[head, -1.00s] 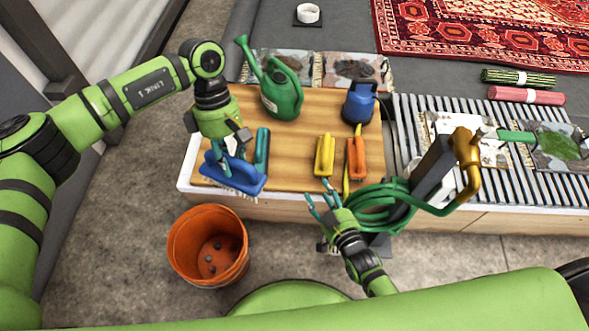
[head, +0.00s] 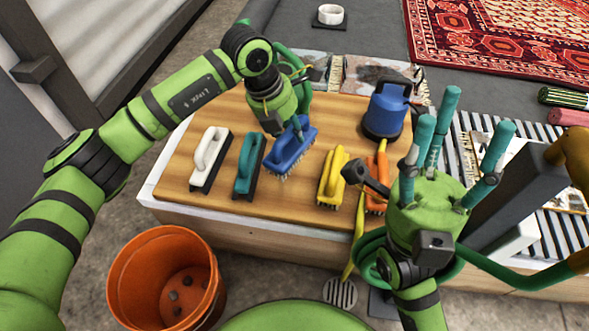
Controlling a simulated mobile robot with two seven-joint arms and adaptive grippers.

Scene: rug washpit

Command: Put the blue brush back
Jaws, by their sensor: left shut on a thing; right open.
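The blue brush (head: 287,153) is in my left gripper (head: 299,127), which is shut on its handle from above. The brush is at the wooden board, between the teal brush (head: 248,165) and the yellow brush (head: 332,177), set slightly further back than both. Its bristles point down; I cannot tell whether they touch the board. The gripper hides part of its handle. My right gripper (head: 455,140) is open and empty, fingers pointing up, in front of the board's right end.
A white brush (head: 210,158) stands left on the wooden board (head: 175,190). An orange brush (head: 377,185) is partly behind my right gripper. A blue pump-like device (head: 386,112) stands behind. The green watering can (head: 303,75) is mostly hidden by my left arm. An orange bucket (head: 165,285) is on the floor.

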